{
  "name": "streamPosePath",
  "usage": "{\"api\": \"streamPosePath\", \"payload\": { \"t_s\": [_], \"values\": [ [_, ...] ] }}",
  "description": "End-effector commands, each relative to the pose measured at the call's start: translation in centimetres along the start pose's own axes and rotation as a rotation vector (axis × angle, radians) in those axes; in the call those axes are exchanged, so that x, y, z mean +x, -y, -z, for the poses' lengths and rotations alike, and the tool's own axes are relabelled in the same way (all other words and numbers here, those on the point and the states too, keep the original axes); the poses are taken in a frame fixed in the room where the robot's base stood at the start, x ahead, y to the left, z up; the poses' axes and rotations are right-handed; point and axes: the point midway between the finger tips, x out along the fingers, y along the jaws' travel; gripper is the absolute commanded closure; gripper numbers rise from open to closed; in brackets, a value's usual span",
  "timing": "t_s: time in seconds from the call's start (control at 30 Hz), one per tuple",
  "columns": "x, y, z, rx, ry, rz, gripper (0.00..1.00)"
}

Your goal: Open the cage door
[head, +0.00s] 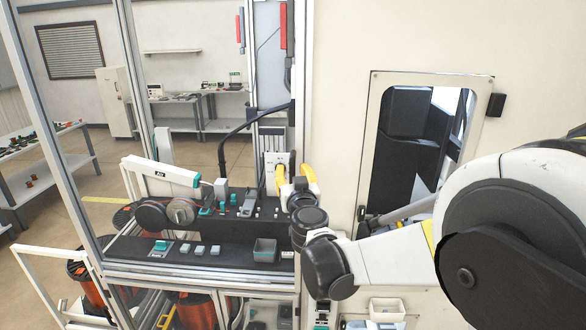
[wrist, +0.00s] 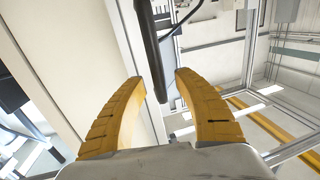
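The cage (head: 48,128) shows in the head view as metal-framed clear panels around a workbench. I cannot tell for sure which panel is the door. My gripper (head: 294,176) has two yellow fingers and is in front of the cage's right-hand upright, near the cream wall panel. In the wrist view my gripper (wrist: 161,82) is open, its fingers apart. A dark upright bar (wrist: 149,45), which looks like a handle, shows in the gap between the fingertips. I cannot tell whether it touches either finger.
Inside the cage is a dark bench with a wire spool (head: 181,212), a white arm-like device (head: 160,171) and a small grey bin (head: 264,250). A cream cabinet with a window opening (head: 377,108) stands at the right. Open floor shows beyond the cage.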

Motion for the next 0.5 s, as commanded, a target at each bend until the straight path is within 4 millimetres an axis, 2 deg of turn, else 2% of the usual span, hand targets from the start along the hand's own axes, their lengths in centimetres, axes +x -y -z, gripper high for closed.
{"api": "streamPosePath", "payload": {
  "t_s": [0.13, 0.4, 0.47, 0.5],
  "values": [
    [0.96, -0.02, 0.00, 0.000, 0.000, 0.000, 0.62],
    [1.08, -0.04, -0.01, 0.000, 0.000, 0.000, 0.62],
    [1.08, -0.04, -0.01, 0.000, 0.000, 0.000, 0.79],
    [1.07, -0.04, 0.00, 0.000, 0.000, 0.000, 0.91]
  ]
}}
